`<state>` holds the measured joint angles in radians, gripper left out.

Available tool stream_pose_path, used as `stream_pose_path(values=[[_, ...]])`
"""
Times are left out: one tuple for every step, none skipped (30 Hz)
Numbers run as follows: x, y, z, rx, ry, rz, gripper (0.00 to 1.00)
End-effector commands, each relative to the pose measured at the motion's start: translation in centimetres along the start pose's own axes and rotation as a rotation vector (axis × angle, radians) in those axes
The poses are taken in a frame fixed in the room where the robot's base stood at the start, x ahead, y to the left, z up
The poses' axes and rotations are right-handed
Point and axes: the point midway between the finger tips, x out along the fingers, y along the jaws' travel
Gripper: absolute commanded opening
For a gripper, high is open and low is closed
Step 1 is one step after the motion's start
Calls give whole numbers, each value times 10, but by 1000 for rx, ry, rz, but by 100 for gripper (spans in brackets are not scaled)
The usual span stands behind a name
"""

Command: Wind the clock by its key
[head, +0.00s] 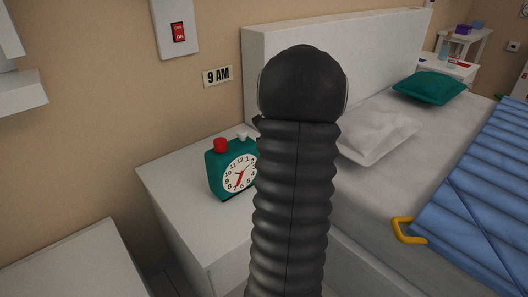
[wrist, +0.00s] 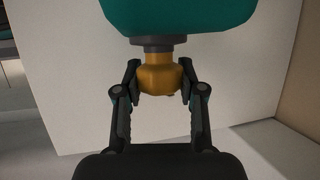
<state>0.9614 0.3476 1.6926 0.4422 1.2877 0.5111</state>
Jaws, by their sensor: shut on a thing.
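A teal clock (head: 219,182) with a white dial and red hands stands upright on a white bedside cabinet (head: 183,215) in the head view. A red button and a white knob are on its top. In the wrist view the clock's teal body (wrist: 180,15) fills the top edge. A yellow-orange key (wrist: 160,75) sticks out from it on a grey collar. My gripper (wrist: 160,78) has one finger on each side of the key and is shut on it. In the head view my dark arm hides the clock's right edge, the key and my gripper.
A bed (head: 400,180) with a white pillow, a teal pillow and a blue quilt with a yellow handle stands right of the cabinet. A "9 AM" sign (head: 217,76) and a red switch (head: 179,32) are on the wall. Another white surface (head: 75,265) is at lower left.

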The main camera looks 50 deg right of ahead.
Motion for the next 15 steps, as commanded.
stream_pose_path(values=[[2, -1, 0, 14, -3, 44, 4], [1, -1, 0, 25, -3, 70, 4], [2, -1, 0, 40, -3, 106, 4], [2, -1, 0, 50, -4, 134, 4], [2, -1, 0, 62, -3, 159, 4], [2, -1, 0, 77, -4, 194, 4], [2, -1, 0, 88, -4, 222, 4], [2, -1, 1, 99, -4, 247, 4], [2, -1, 0, 114, -4, 282, 4], [2, 0, 0, 125, -4, 309, 4], [2, -1, 1, 136, -4, 335, 4], [2, 0, 0, 150, -5, 372, 4], [2, -1, 0, 161, -5, 396, 4], [2, 0, 0, 172, -4, 423, 4], [2, 0, 0, 185, -5, 456, 4]])
